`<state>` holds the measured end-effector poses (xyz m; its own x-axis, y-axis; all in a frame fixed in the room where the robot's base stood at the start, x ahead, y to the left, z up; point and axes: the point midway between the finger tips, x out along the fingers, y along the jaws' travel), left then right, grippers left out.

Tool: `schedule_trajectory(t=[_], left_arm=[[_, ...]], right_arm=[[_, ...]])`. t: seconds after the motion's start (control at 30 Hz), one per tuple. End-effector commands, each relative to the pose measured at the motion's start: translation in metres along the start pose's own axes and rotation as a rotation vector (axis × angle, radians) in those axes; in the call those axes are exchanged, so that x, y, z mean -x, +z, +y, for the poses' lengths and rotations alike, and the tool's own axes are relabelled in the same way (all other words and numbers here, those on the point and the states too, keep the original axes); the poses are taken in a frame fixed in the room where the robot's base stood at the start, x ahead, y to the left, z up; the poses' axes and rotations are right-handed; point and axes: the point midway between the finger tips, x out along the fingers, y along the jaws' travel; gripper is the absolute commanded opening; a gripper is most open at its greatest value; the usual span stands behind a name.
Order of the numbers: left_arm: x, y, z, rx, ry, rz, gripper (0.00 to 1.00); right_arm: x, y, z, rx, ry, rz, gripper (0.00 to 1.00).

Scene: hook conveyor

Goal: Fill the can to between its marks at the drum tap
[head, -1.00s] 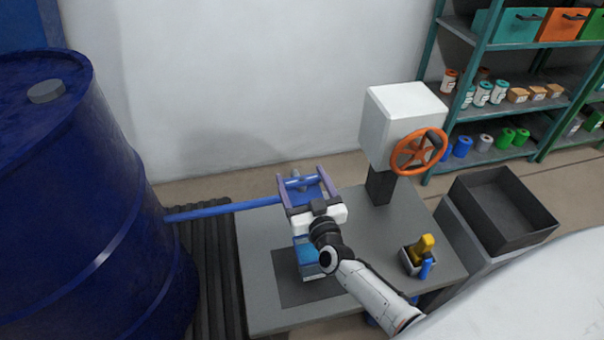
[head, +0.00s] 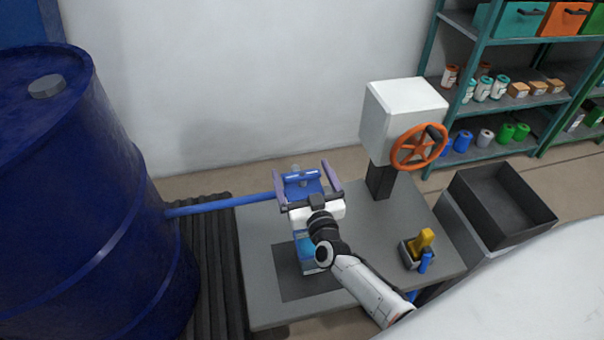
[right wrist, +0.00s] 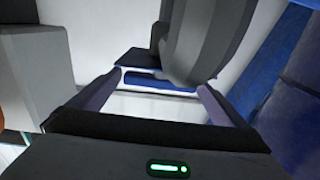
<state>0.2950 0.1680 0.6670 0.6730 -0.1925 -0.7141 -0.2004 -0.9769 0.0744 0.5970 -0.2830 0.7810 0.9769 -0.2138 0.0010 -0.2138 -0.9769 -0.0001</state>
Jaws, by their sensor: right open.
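The blue drum (head: 70,200) stands at the left, and its blue pipe (head: 225,205) runs right to a tap (head: 298,182) above the bench. My right gripper (head: 301,168) is open, its purple fingers on either side of the tap. In the right wrist view, a grey rounded part and a blue plate (right wrist: 150,78) show beyond the open jaws (right wrist: 162,85). A blue and white can (head: 307,250) stands on a dark square mat, below my gripper. My wrist hides much of it, and I cannot read its marks or level. My left gripper is out of view.
The grey bench (head: 255,225) carries a white box (head: 400,115) with an orange handwheel (head: 419,148) on a post. A small holder with yellow and blue items (head: 419,250) stands at right. A dark open bin (head: 500,205) and shelves (head: 485,85) are further right.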

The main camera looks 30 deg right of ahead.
Motion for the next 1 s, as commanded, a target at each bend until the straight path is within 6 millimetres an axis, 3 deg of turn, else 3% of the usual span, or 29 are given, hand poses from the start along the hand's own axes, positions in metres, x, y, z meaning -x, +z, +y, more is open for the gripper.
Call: schedule_trajectory(t=[0.17, 0.4, 0.6, 1.0], left_arm=[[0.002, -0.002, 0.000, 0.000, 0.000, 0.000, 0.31], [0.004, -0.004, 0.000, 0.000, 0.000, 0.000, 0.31], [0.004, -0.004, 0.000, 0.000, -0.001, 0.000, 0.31], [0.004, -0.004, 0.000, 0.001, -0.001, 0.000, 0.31]], right_arm=[[0.018, 0.001, 0.000, -0.001, 0.000, -0.004, 0.97], [0.066, 0.001, 0.000, -0.001, 0.000, -0.004, 0.97], [0.094, 0.001, 0.000, -0.001, 0.000, -0.001, 0.97], [0.103, 0.000, 0.000, 0.000, 0.000, 0.001, 0.97]])
